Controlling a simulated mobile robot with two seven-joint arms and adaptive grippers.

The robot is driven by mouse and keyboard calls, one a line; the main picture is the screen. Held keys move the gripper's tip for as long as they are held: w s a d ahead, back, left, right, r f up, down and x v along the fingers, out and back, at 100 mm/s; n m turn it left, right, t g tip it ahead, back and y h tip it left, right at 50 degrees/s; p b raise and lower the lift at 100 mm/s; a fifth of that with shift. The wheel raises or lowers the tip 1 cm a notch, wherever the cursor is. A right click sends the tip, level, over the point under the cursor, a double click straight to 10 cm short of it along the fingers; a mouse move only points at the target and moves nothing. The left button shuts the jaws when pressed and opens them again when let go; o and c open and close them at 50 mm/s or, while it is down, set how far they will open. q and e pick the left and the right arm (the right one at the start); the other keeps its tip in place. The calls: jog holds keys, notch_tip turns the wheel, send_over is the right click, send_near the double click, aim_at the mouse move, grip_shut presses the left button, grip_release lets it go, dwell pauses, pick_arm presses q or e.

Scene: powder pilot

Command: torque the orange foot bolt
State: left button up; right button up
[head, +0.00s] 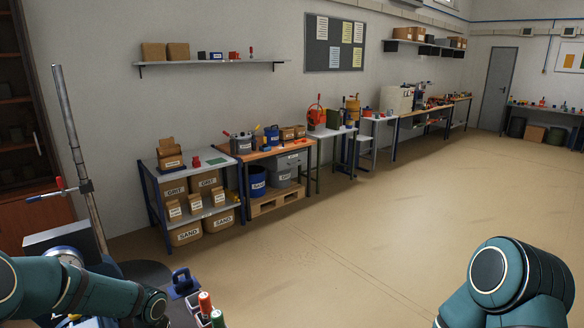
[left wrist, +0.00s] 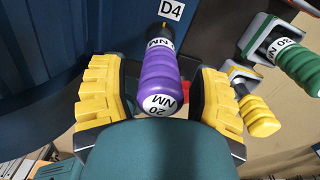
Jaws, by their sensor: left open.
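My left gripper (left wrist: 158,82) is open in the left wrist view, its two yellow fingers on either side of a purple-handled driver (left wrist: 165,72) marked 20 NM. A gap shows between the handle and each finger. The orange foot bolt cannot be made out. My right gripper is outside both views.
A D4 label (left wrist: 172,10) is just beyond the purple driver. In the head view, a grey shelf unit (head: 183,160) with sand and grit boxes and an orange-topped workbench (head: 262,153) line the wall. The floor (head: 350,235) to the right is clear.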

pick_arm(q)
notch_tip(320, 180, up, 11)
jog(key=shift+r, duration=0.15)
jog(key=d+f+n, duration=0.2)
jog(key=d, duration=0.1)
jog(key=s+d+f+n+h, duration=0.1)
jog(key=d+f+n, duration=0.1)
jog(key=d+f, duration=0.1)
jog(key=s+d+f+n+h+b, duration=0.1)
jog(key=d+f+n, duration=0.1)
jog(key=d+f, duration=0.1)
jog(key=shift+f, duration=0.15)
jog(key=s+d+f+n+t+h+b, duration=0.1)
jog(key=s+d+f+n, duration=0.5)
jog(key=n, duration=0.5)
jog(key=s+d+f+n+t+h+b, duration=0.1)
jog(key=s+d+f+n, duration=0.4)
jog(key=s+f+n, duration=0.2)
jog(key=shift+s+d+f+n, duration=0.4)
jog(key=shift+f+n, duration=0.65)
jog(key=shift+n, duration=1.25)
jog(key=shift+a, duration=0.1)
